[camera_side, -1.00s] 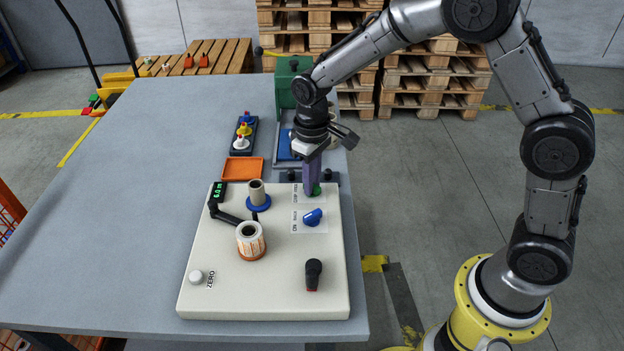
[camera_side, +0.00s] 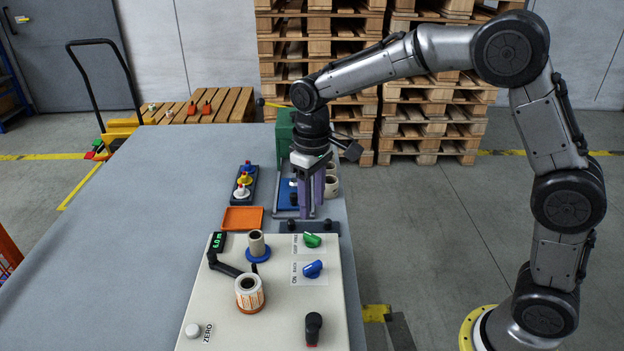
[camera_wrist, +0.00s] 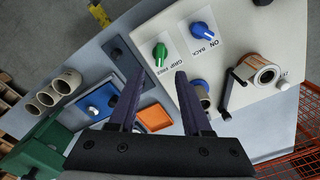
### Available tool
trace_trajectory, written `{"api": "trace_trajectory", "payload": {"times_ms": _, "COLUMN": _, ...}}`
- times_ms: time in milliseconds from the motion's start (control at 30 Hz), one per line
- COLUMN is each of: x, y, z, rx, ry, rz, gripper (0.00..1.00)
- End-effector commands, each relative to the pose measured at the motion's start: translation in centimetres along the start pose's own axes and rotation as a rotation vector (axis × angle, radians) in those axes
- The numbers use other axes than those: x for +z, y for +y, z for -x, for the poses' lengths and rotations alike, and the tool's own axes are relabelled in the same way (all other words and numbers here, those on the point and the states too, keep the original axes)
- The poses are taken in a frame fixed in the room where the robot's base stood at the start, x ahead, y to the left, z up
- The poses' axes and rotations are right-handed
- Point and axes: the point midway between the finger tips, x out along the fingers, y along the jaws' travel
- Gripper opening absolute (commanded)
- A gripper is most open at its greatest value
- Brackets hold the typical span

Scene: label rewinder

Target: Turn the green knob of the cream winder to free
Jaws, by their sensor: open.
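The cream winder (camera_side: 215,305) lies at the table's near right, a flat panel with knobs. Its green knob (camera_side: 312,240) is at the panel's far right corner, beside a white label. In the wrist view the green knob (camera_wrist: 160,54) is uncovered, next to the words GRIP and FREE; I cannot tell for certain which word it points to. My gripper (camera_side: 313,212) is open and empty, pointing down above and behind the knob, apart from it. Its two purple fingers (camera_wrist: 151,85) show spread in the wrist view.
A blue knob (camera_side: 313,269), a label roll (camera_side: 249,293), a blue-based core (camera_side: 257,245) and a black-and-red knob (camera_side: 313,327) stand on the panel. Behind it are an orange tray (camera_side: 243,218), coloured pegs (camera_side: 243,182) and a green block (camera_side: 285,135). The table's left is clear.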

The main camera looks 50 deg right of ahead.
Motion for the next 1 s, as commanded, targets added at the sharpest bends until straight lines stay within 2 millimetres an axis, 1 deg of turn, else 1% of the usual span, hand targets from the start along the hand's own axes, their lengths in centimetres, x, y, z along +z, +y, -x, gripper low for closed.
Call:
{"api": "trace_trajectory", "payload": {"times_ms": 33, "x": -0.1, "y": 0.0, "z": 1.2, "rx": 0.0, "ry": 0.006, "rz": 0.0, "gripper": 0.49}}
{"api": "trace_trajectory", "payload": {"times_ms": 100, "x": -0.1, "y": 0.0, "z": 2.5, "rx": 0.0, "ry": 0.006, "rz": 0.0, "gripper": 0.49}}
{"api": "trace_trajectory", "payload": {"times_ms": 200, "x": -0.1, "y": 0.0, "z": 3.9, "rx": 0.0, "ry": 0.003, "rz": 0.0, "gripper": 0.49}}
{"api": "trace_trajectory", "payload": {"times_ms": 300, "x": -0.1, "y": 0.0, "z": 4.8, "rx": 0.0, "ry": 0.002, "rz": -0.001, "gripper": 0.49}}
{"api": "trace_trajectory", "payload": {"times_ms": 467, "x": 0.0, "y": 0.0, "z": 5.4, "rx": 0.0, "ry": 0.0, "rz": -0.001, "gripper": 0.49}}
{"api": "trace_trajectory", "payload": {"times_ms": 733, "x": 0.0, "y": 0.0, "z": 5.4, "rx": 0.0, "ry": 0.0, "rz": -0.001, "gripper": 0.49}}
{"api": "trace_trajectory", "payload": {"times_ms": 800, "x": 0.0, "y": 0.2, "z": 5.9, "rx": 0.0, "ry": 0.011, "rz": -0.006, "gripper": 0.49}}
{"api": "trace_trajectory", "payload": {"times_ms": 867, "x": 0.2, "y": 0.5, "z": 7.0, "rx": 0.0, "ry": 0.038, "rz": -0.012, "gripper": 0.49}}
{"api": "trace_trajectory", "payload": {"times_ms": 900, "x": 0.5, "y": 0.7, "z": 8.1, "rx": 0.001, "ry": 0.062, "rz": -0.017, "gripper": 0.49}}
{"api": "trace_trajectory", "payload": {"times_ms": 967, "x": 1.5, "y": 1.1, "z": 9.9, "rx": 0.001, "ry": 0.099, "rz": -0.027, "gripper": 0.49}}
{"api": "trace_trajectory", "payload": {"times_ms": 1000, "x": 2.6, "y": 1.4, "z": 11.0, "rx": 0.002, "ry": 0.122, "rz": -0.036, "gripper": 0.49}}
